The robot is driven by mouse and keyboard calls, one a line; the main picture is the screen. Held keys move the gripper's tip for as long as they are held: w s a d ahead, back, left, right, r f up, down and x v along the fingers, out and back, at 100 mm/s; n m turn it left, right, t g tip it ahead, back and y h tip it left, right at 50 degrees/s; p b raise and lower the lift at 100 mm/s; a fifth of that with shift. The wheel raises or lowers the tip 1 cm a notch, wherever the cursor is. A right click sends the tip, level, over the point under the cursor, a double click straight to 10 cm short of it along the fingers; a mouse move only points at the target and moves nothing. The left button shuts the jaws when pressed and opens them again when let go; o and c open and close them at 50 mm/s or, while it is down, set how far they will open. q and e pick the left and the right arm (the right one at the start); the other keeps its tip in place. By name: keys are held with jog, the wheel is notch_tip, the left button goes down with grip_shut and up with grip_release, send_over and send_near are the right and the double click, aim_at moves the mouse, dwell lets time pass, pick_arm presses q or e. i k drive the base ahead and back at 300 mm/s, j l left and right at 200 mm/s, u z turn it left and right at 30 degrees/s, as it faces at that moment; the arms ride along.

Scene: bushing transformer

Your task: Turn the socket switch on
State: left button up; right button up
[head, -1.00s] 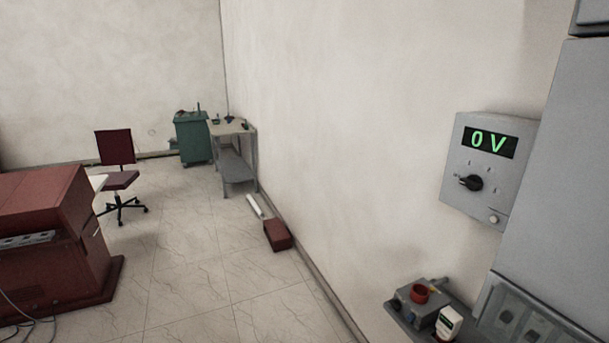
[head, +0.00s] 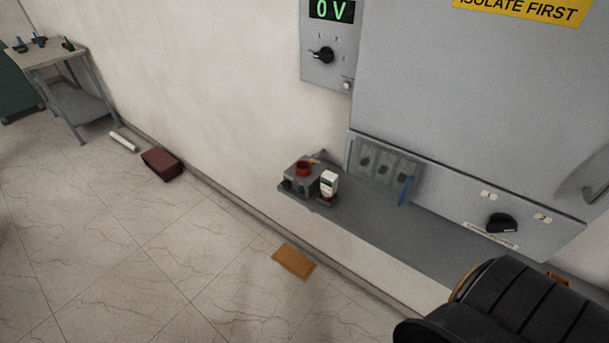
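A black rotary knob (head: 502,222) sits on the lower grey panel at the right, between small labels 1 and 2; a further label below it is too small to read. Another black knob (head: 322,55) is on the wall unit (head: 320,76) under a green display (head: 331,10) reading 0 V. A grey box with a red ring (head: 303,168) stands on the left end of the shelf, a small white-topped item (head: 329,184) beside it. I cannot tell which of these is the socket switch. Neither of my grippers is in view.
A grey cabinet (head: 450,90) with a yellow ISOLATE FIRST sign (head: 522,10) stands above the grey shelf (head: 365,222). A recessed panel (head: 384,165) has a blue handle (head: 405,190).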

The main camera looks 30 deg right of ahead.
aim_at(287, 184)
jog(key=i+j+z, duration=0.1)
jog(key=z, duration=1)
jog(key=i+j+z, duration=0.25)
jog(key=j+z, duration=0.15)
jog(key=j, duration=0.4)
jog(key=i+j+z, duration=0.1)
jog(key=j+z, duration=0.35)
jog(key=j, duration=0.3)
jog(key=j+z, duration=0.4)
jog(key=j, duration=0.45)
